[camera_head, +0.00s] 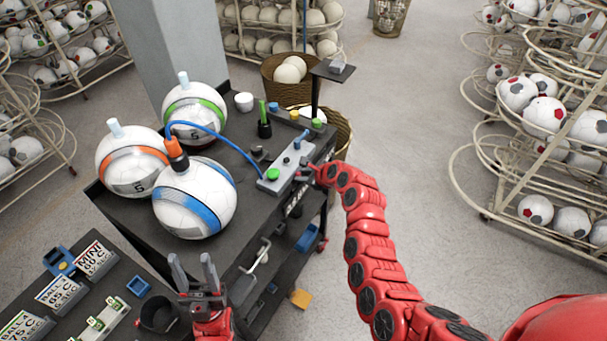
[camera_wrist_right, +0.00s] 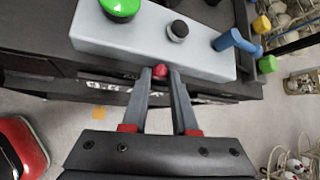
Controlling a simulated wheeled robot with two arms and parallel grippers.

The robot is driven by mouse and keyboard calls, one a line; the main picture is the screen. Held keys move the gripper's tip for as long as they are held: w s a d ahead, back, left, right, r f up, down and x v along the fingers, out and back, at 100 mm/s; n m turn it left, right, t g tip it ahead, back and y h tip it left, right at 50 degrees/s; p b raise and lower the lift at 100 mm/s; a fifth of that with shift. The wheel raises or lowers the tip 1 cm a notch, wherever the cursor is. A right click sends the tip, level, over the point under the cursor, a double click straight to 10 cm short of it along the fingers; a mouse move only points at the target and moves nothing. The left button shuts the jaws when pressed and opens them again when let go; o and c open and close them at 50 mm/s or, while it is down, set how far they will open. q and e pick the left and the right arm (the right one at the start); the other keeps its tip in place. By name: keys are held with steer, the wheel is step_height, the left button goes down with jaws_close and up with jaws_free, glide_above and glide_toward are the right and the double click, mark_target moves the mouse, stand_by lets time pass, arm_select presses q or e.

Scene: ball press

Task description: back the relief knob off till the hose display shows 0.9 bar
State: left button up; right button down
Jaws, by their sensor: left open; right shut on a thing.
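The grey press box (camera_head: 285,172) lies at the right edge of the black cart top, with a green button, a black knob and a blue lever. The red relief knob (camera_wrist_right: 160,71) is on its near face in the right wrist view. My right gripper (camera_wrist_right: 161,76) is shut on this knob; in the head view the gripper (camera_head: 311,171) largely hides it. A blue hose (camera_head: 221,138) runs from the box to an orange and black fitting (camera_head: 176,152) on the blue-striped ball (camera_head: 195,200). I cannot read any hose display. My left gripper (camera_head: 191,263) is open and empty, fingers up.
Balls with orange (camera_head: 130,162) and green (camera_head: 195,112) bands stand behind the blue-striped one. A white cup (camera_head: 244,102) and a green-topped black holder (camera_head: 264,124) stand on the cart. A lower-left table (camera_head: 95,290) holds sign cards. Ball racks (camera_head: 540,140) stand at right.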

stand_by(0.3)
steer(key=c, duration=0.7)
jaws_free()
steer(key=shift+f, duration=0.1)
steer(key=shift+b+v, duration=0.55)
steer(key=shift+v, duration=0.35)
steer(key=b+v, duration=0.3)
steer(key=v, duration=1.2)
steer(key=shift+s+d+r, duration=0.1)
steer(key=shift+d+r, duration=0.05)
steer(key=shift+r, duration=0.1)
